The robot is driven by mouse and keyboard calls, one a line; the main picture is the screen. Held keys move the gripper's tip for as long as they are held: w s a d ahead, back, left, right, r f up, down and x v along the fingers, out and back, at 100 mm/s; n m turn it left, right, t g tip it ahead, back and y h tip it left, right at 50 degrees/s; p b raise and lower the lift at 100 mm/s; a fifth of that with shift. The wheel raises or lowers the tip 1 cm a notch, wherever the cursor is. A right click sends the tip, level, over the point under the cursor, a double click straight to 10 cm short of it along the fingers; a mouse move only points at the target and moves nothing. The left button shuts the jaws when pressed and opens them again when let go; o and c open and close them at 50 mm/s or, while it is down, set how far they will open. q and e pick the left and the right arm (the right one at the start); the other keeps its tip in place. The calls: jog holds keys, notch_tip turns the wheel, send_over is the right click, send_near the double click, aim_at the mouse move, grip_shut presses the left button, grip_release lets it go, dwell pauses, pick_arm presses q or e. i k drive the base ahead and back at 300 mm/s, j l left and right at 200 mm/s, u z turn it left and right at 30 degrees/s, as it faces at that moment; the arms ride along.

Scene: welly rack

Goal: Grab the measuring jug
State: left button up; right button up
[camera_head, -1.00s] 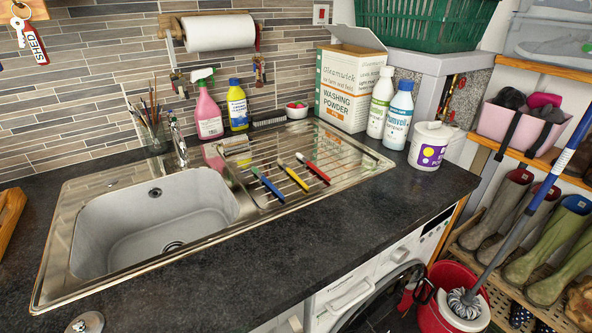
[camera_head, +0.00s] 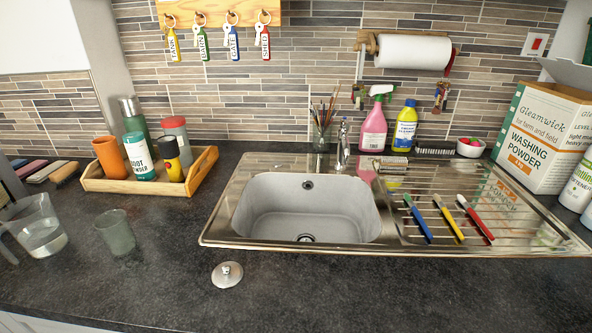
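The measuring jug (camera_head: 38,228) is a clear, see-through jug on the dark worktop at the far left. It stands upright with a little clear liquid or a thick base low inside. A grey handle shows on its left side, close to the picture's edge. A smaller clear, greenish tumbler (camera_head: 116,233) stands just right of it, apart from it. Neither of my grippers is in view.
A wooden tray (camera_head: 150,186) with bottles and an orange cup stands behind the jug. Several brushes (camera_head: 48,171) lie at the back left. The sink (camera_head: 305,215) is in the middle, with a metal plug (camera_head: 227,274) in front. The front worktop is mostly clear.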

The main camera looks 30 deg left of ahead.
aim_at(33, 221)
jog(key=u, duration=2.2)
jog(key=j, duration=0.1)
